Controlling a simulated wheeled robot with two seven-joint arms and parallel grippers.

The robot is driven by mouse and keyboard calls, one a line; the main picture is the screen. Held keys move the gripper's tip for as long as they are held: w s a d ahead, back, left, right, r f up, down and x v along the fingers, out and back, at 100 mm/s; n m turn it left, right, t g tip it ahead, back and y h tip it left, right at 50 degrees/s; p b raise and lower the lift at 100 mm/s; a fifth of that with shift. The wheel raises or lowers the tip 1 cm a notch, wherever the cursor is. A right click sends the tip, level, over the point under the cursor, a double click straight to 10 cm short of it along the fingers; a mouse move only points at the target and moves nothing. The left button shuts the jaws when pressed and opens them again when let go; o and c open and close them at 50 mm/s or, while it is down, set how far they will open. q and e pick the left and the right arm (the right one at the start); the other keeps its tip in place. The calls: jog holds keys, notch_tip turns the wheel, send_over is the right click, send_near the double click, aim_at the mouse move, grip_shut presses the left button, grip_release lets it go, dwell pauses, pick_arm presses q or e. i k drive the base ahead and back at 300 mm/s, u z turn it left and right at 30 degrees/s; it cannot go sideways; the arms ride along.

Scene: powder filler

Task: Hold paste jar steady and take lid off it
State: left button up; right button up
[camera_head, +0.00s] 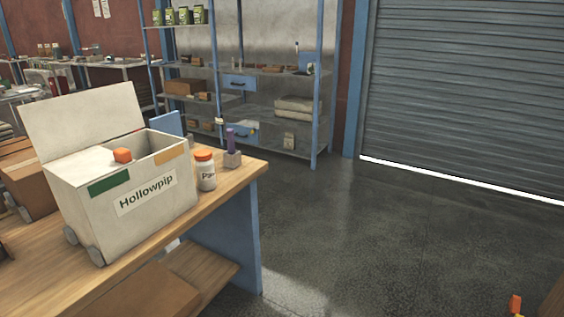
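A white jar (207,177) with an orange lid (204,156) stands upright on the wooden workbench (225,189), near its right end. Its label is partly readable and starts with "Pa", so I take it as the paste jar. The lid sits on top of the jar.
A white box labelled "Hollowpip" (121,210), its flap raised, stands left of the jar, with an orange piece (122,155) at its top. A grey block holding a purple tool (232,158) stands close behind right. Open floor (370,240) lies to the right.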

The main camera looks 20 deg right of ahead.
aim_at(204, 170)
jog(key=z, duration=1.2)
jog(key=i, duration=3.1)
jog(key=u, duration=3.25)
